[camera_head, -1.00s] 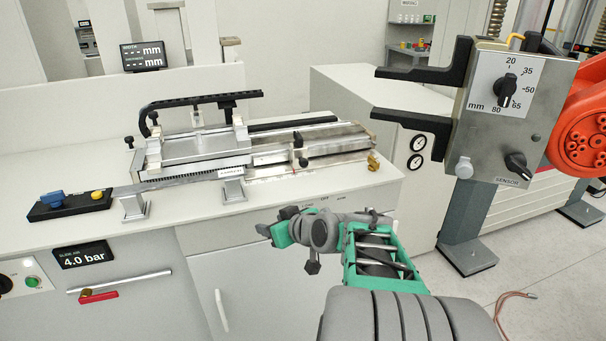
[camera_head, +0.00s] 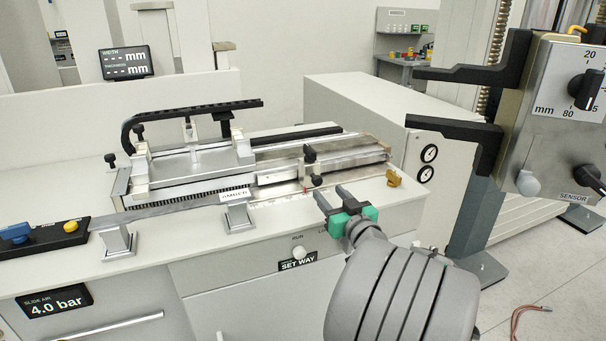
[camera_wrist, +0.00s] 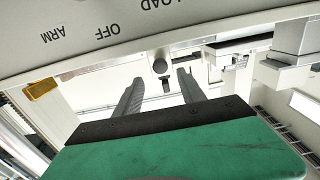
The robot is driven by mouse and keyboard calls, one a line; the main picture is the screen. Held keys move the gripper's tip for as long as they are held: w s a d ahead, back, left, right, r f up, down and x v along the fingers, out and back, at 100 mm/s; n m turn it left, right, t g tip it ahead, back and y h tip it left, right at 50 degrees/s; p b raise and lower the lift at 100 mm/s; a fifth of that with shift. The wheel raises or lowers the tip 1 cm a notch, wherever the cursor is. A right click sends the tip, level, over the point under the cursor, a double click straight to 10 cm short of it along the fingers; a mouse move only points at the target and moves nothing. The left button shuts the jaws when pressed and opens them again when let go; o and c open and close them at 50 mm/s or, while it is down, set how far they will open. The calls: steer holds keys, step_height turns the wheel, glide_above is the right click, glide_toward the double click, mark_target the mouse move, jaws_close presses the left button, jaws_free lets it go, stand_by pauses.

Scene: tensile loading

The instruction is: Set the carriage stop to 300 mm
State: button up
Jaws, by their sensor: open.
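The carriage stop (camera_head: 312,172) is a small metal block with black knobs on the front rail of the bench device, to the right of the silver carriage (camera_head: 190,168). A pale scale strip (camera_head: 270,201) with a small red mark runs below it; its numbers are too small to read. My gripper (camera_head: 329,190) is open and empty, its two grey fingers pointing at the stop from the front right. In the wrist view a dark round knob (camera_wrist: 160,66) shows between and beyond the fingertips (camera_wrist: 163,76). I cannot tell whether they touch the stop.
A SET WAY selector (camera_head: 298,253) is on the bench front below. A brass-coloured piece (camera_head: 394,178) sits at the rail's right end. Black jaws (camera_head: 460,130) and a grey control box (camera_head: 560,120) stand at right. A label post (camera_head: 238,215) stands left of my gripper.

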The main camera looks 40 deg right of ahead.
mark_target(318, 182)
steer(key=p+x, duration=0.1)
steer(key=x, duration=0.7)
steer(key=shift+w+p, duration=0.15)
steer(key=shift+p, duration=0.15)
jaws_close()
stand_by(1.0)
